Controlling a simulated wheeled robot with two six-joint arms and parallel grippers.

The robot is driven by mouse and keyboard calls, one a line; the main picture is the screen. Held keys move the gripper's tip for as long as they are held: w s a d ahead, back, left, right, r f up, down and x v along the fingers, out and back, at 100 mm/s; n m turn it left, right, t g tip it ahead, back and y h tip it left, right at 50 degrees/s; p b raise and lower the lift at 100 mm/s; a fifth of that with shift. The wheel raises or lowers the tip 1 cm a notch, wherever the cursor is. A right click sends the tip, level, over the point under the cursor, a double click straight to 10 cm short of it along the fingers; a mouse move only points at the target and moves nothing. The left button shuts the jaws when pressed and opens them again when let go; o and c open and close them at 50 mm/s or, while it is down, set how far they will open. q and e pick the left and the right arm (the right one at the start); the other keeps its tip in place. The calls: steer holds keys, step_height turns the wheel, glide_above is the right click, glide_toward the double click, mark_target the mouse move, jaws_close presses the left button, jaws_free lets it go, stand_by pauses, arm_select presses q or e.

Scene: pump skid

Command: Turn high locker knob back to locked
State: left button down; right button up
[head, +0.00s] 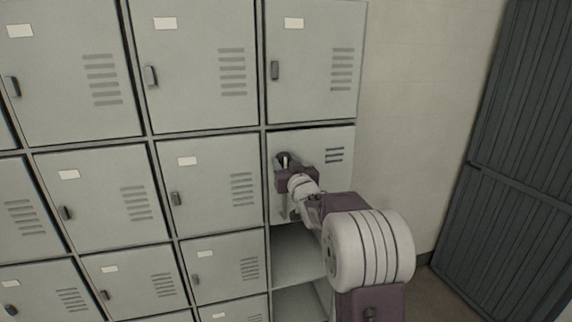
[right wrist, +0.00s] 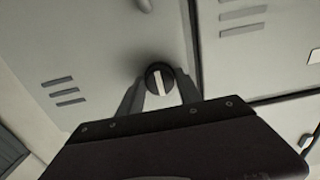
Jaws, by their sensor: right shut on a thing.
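The locker knob (right wrist: 158,80) is a round dark knob with a pale bar across its face, on a grey locker door (right wrist: 105,50). In the right wrist view my right gripper (right wrist: 158,92) has a finger on each side of it and is shut on the knob. In the head view my right gripper (head: 287,164) is at the left part of that door (head: 335,175), in the right column below the top row, and the knob is mostly hidden by it. My left gripper is in neither view.
Grey lockers with handles, such as the upper right locker (head: 310,95), fill the wall around. Open compartments (head: 297,255) lie below the door. A bare wall (head: 430,90) and a dark slatted panel (head: 525,150) stand to the right.

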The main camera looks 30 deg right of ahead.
steer(key=shift+f+n+b, duration=0.25)
steer(key=shift+n+b, duration=0.35)
steer(key=shift+b, duration=0.35)
steer(key=n+b, duration=0.4)
steer(key=shift+n+b, duration=0.9)
steer(key=shift+n, duration=0.1)
steer(key=n+b, duration=0.1)
steer(key=n, duration=0.1)
steer(key=shift+n+b, duration=0.3)
steer(key=shift+n, duration=0.1)
steer(key=n+b, duration=0.1)
steer(key=n, duration=0.1)
steer(key=shift+r+n, duration=0.1)
steer(key=shift+n, duration=0.2)
steer(key=shift+r+n+b, duration=0.15)
steer(key=shift+n+b, duration=0.7)
steer(key=shift+n, duration=1.75)
steer(key=o, duration=1.4)
